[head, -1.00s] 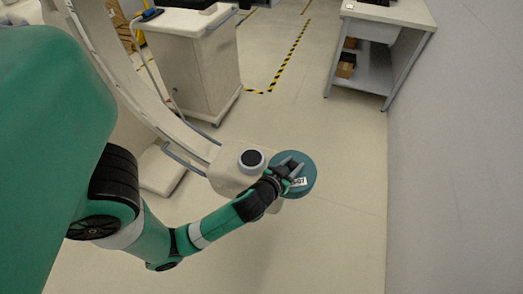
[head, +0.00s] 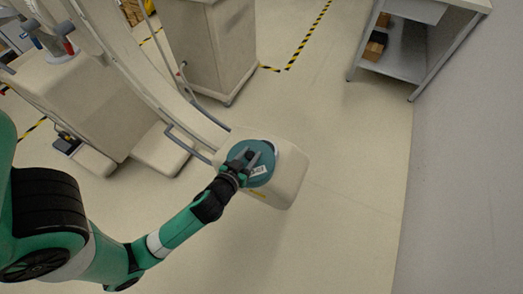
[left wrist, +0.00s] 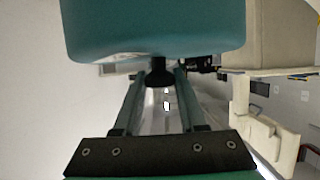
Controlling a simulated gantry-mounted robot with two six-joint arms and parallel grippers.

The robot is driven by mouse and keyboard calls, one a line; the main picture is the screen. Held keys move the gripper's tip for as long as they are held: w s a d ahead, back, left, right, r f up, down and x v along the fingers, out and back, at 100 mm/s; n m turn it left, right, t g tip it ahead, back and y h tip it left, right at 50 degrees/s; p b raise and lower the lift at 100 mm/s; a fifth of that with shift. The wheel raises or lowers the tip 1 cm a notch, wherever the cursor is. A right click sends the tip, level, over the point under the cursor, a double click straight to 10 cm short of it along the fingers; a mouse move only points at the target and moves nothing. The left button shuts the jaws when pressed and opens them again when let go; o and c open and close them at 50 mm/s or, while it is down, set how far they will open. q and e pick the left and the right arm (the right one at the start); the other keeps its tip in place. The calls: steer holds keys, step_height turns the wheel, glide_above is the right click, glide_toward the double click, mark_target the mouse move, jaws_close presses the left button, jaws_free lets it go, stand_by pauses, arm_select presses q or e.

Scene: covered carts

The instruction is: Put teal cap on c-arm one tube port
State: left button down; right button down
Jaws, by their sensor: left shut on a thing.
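The teal cap (head: 262,174), a round disc with a white label, is over the cream c-arm tube housing (head: 290,188) in the head view. My left gripper (head: 248,160) is shut on the cap at its top. In the left wrist view the cap (left wrist: 155,30) fills the top, and its dark knob (left wrist: 158,76) sits between the two fingers. My right gripper is not in view.
The c-arm's curved arm (head: 150,95) and a grey handle rail (head: 188,147) are left of the housing. A cream cabinet (head: 210,50) stands behind, and a grey shelf table (head: 405,50) at the back right. The floor right of the housing is clear up to the wall.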

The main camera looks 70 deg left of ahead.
mark_target(257, 144)
arm_select(q)
steer(key=x, duration=0.2)
steer(key=b+x, duration=0.1)
steer(key=x, duration=0.2)
steer(key=b+x, duration=0.1)
steer(key=x, duration=0.2)
steer(key=shift+s+a+f, duration=0.15)
steer(key=shift+a+f, duration=0.1)
steer(key=shift+a, duration=0.2)
steer(key=a+f+b, duration=0.1)
steer(key=w+f+b, duration=0.1)
steer(key=f, duration=0.1)
steer(key=w+a+f+b, duration=0.1)
steer(key=shift+w+a+f, duration=0.25)
steer(key=shift+a+f, duration=0.1)
steer(key=shift+w+a+f, duration=0.2)
steer(key=shift+w+a, duration=0.05)
steer(key=shift+w+a+f+b, duration=0.1)
steer(key=shift+f+b, duration=1.05)
steer(key=shift+f, duration=0.65)
steer(key=shift+f, duration=0.15)
steer(key=shift+c, duration=2.3)
jaws_free()
